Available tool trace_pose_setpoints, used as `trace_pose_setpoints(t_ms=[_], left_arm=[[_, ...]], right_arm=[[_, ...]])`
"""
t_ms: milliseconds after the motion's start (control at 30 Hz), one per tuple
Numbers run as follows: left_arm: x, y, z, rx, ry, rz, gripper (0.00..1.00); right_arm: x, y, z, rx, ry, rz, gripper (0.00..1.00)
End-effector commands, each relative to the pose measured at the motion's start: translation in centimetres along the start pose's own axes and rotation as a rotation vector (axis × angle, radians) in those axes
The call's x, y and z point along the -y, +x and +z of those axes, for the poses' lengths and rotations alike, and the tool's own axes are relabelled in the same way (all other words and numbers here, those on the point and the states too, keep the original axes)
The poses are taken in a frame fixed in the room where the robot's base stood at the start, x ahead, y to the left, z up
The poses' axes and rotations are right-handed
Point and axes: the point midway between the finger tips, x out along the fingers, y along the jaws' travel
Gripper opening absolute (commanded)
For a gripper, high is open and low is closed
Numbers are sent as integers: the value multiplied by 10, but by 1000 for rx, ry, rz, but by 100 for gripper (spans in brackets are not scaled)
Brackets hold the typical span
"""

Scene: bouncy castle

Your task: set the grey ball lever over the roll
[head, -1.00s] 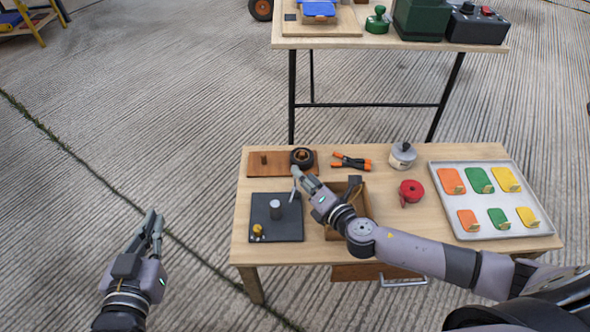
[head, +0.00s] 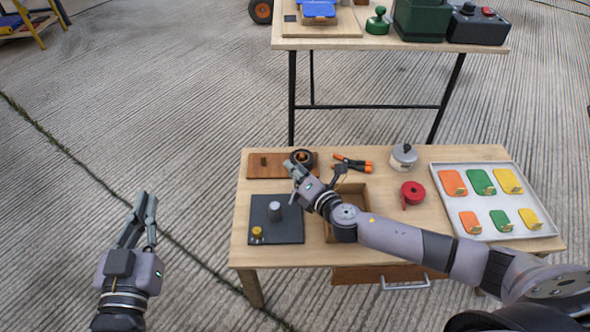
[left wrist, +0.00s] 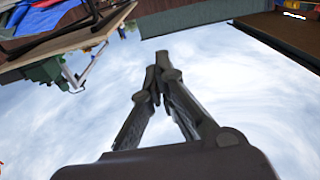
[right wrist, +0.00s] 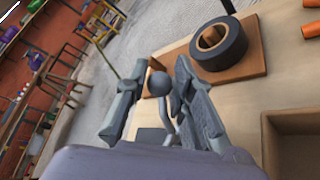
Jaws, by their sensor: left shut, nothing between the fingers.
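The grey ball of the lever (right wrist: 159,83) shows between the two fingers of my right gripper (right wrist: 160,78) in the right wrist view, with a thin grey rod below it. I cannot tell whether both fingers press on it. The roll (right wrist: 222,45), a thick black ring, lies on a wooden board just beyond the right finger. In the head view the roll (head: 303,158) is partly hidden by my right gripper (head: 295,164), which hides the lever. My left gripper (head: 147,200) is shut and empty, out over the floor left of the table.
A black plate (head: 290,234) with a grey cylinder and a yellow knob lies in front of the board (head: 258,172). An open wooden box (head: 363,198), orange-handled pliers (head: 352,164), red tape (head: 412,193), a grey-white pot (head: 403,158) and a tag tray (head: 480,229) are to the right.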

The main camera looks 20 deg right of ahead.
Motion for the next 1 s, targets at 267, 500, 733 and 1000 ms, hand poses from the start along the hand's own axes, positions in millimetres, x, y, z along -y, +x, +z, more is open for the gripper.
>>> trace_pose_setpoints(t_ms=[267, 500, 733, 1000], left_arm=[[0, 0, 0, 0, 0, 0, 0], [0, 0, 0, 0, 0, 0, 0], [5, -6, 28, 161, 3, -11, 0], [12, -34, 80, 470, 4, -28, 0]], right_arm=[[0, 0, 0, 0, 0, -1, 2], [0, 0, 0, 1, 0, -2, 0], [-1, -2, 2, 59, 20, -37, 0], [3, -6, 5, 215, 62, -135, 0]])
